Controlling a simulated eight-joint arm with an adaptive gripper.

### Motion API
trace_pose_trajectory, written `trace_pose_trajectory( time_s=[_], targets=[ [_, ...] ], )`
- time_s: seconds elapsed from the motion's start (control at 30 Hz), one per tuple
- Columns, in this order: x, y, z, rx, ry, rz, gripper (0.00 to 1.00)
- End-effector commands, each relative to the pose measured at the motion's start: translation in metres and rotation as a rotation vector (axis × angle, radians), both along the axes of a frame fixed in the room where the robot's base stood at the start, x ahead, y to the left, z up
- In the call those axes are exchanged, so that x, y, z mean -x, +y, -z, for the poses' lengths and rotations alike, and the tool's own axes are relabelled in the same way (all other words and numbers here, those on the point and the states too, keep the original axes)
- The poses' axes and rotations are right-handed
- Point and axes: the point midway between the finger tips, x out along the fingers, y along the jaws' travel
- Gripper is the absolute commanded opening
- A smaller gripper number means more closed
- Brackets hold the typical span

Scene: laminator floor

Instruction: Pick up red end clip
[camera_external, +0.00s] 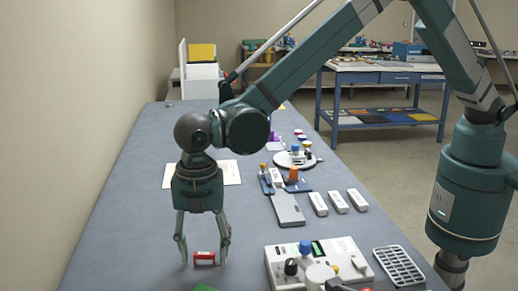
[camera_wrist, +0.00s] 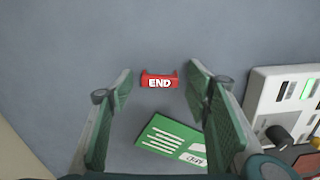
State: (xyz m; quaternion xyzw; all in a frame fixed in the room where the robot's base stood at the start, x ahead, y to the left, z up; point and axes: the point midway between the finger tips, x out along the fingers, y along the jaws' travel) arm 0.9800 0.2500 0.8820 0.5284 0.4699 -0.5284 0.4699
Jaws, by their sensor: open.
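The red end clip (camera_external: 205,257) lies on the blue-grey table top, with its white END lettering readable in the wrist view (camera_wrist: 159,81). My gripper (camera_external: 204,258) is open above the table, and in the external view its fingertips appear on either side of the clip. In the wrist view the two green-padded fingers (camera_wrist: 160,85) are spread wide, and the clip shows between and slightly beyond their tips. Nothing is held. Whether the tips are down at the clip's height I cannot tell.
A green card (camera_wrist: 170,140) lies near the clip. A control box with knobs (camera_external: 318,262) stands to the right, beside a white grid tray (camera_external: 398,266). White blocks (camera_external: 338,202) and a round turntable (camera_external: 298,159) lie farther back. The table left of my gripper is clear.

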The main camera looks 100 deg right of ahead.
Motion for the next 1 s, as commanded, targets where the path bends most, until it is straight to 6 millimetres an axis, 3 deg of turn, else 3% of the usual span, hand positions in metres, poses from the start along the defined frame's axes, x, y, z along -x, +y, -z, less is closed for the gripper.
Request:
trace_pose_trajectory(
  time_s=[0.57, 0.77, 1.0],
  targets=[
    [-0.0001, 0.0, 0.0021, 0.0, 0.0, 0.0, 0.49],
    [-0.0001, 0.0, 0.0021, 0.0, 0.0, 0.0, 0.25],
    [-0.0001, 0.0, 0.0021, 0.0, 0.0, 0.0, 0.25]
  ],
)
